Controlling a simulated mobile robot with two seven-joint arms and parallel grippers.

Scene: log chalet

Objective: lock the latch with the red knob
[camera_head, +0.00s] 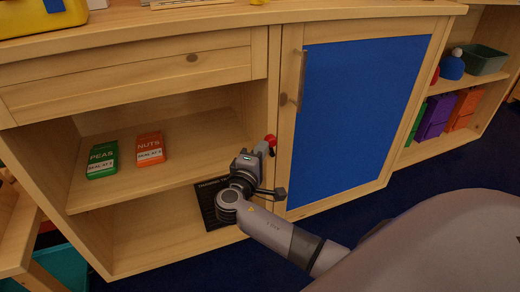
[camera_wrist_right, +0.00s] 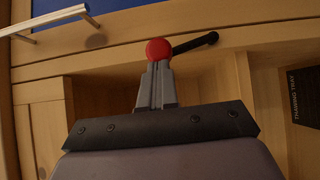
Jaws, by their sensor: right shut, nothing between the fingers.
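The latch's red knob (camera_head: 270,141) shows at the post between the open shelf and the blue door, just beyond my right gripper (camera_head: 262,149). In the right wrist view the round red knob (camera_wrist_right: 158,49) sits at the left end of a short black bar (camera_wrist_right: 195,43), which slants slightly up to the right. My right gripper's closed fingers (camera_wrist_right: 156,75) point at the knob, with their tips at its lower edge. I cannot tell whether they touch it. Nothing is between the fingers. My left gripper is not in view.
The blue door (camera_head: 355,120) is closed and has a vertical bar handle (camera_head: 301,78). Left of it, a green peas box (camera_head: 102,159) and an orange nuts box (camera_head: 150,148) lie on the shelf. Open shelves hold bins (camera_head: 435,117) at right.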

